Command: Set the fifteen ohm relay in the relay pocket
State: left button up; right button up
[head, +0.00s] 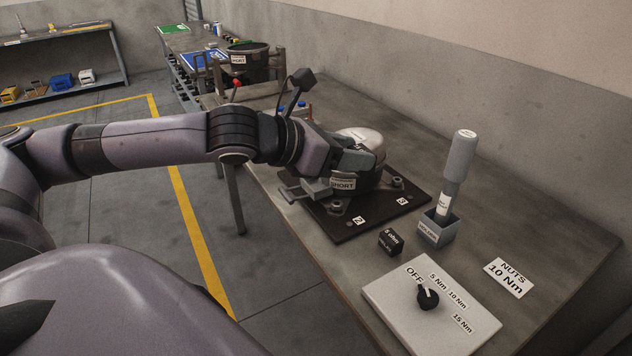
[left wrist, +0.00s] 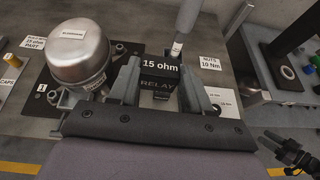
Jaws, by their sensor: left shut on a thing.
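My left gripper (left wrist: 160,82) is shut on a black block marked "15 ohm RELAY" (left wrist: 160,70), which sits between its two grey fingers in the left wrist view. In the head view the left gripper (head: 325,180) is over the near side of the dark pallet plate (head: 375,222), and the relay in it cannot be made out. A pale-domed compressor (head: 368,138) stands on that plate, partly behind the gripper; its silver dome (left wrist: 82,55) is left of the relay in the left wrist view. I cannot make out the relay pocket.
A black "5 ohm" relay (head: 391,241) lies on the bench. Beside it a grey-handled driver (head: 458,165) stands in a holder (head: 437,229). A white dial box (head: 430,310) and a "NUTS 10 Nm" card (head: 509,277) are nearer. A dark pot (head: 248,62) is farther back.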

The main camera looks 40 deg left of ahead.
aim_at(317, 187)
jog(key=j+z, duration=0.25)
jog(key=j, duration=0.45)
jog(key=k+j+z, duration=0.25)
jog(key=j, duration=0.5)
jog(key=i, duration=0.1)
